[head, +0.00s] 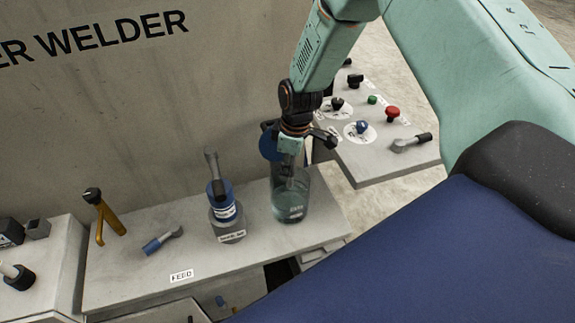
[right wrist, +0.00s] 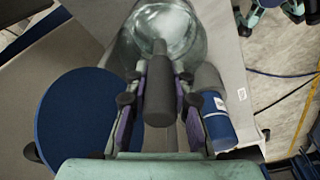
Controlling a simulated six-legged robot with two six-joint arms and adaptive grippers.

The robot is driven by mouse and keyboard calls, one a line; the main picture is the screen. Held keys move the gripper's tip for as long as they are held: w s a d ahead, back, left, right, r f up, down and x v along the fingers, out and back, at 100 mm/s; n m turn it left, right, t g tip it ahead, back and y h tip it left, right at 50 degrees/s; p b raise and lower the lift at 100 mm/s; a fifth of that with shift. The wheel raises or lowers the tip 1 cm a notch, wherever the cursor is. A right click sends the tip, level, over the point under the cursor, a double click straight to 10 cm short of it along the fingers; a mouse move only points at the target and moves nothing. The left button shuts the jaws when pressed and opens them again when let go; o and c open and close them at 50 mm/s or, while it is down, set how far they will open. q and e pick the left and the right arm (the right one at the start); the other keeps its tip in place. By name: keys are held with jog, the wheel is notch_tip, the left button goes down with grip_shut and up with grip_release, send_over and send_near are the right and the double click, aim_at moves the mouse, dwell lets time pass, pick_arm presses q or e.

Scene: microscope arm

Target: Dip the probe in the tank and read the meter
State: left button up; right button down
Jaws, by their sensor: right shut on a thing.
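My right gripper (head: 290,170) is at the mouth of a clear glass tank (head: 290,205) on the grey bench. In the right wrist view it is shut on the dark grey handle of the probe (right wrist: 160,95). The probe's far end points into the glass tank (right wrist: 178,25); I cannot tell how deep its tip is in the liquid. A blue round disc (right wrist: 75,120), possibly the back of the meter, stands beside the tank; its face is turned away. It also shows partly behind my gripper in the head view (head: 268,146). My left gripper is not in view.
A blue labelled cylinder (head: 223,207) on a grey base stands left of the tank. A blue-handled tool (head: 160,240) and a yellow handle (head: 107,218) are further left. A control panel (head: 375,165) with knobs and a red button is at right.

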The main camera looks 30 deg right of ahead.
jog(key=shift+s+a+f+b, duration=0.1)
jog(key=shift+s+f+b, duration=0.05)
jog(key=shift+f+b, duration=0.9)
notch_tip(320, 180, down, 2)
jog(key=shift+f+b, duration=0.1)
jog(key=shift+b, duration=0.45)
jog(key=shift+f+b, duration=0.85)
jog(key=shift+f, duration=0.4)
jog(key=shift+r, duration=0.1)
notch_tip(320, 180, up, 15)
jog(key=p, duration=1.2)
jog(key=shift+r, duration=0.1)
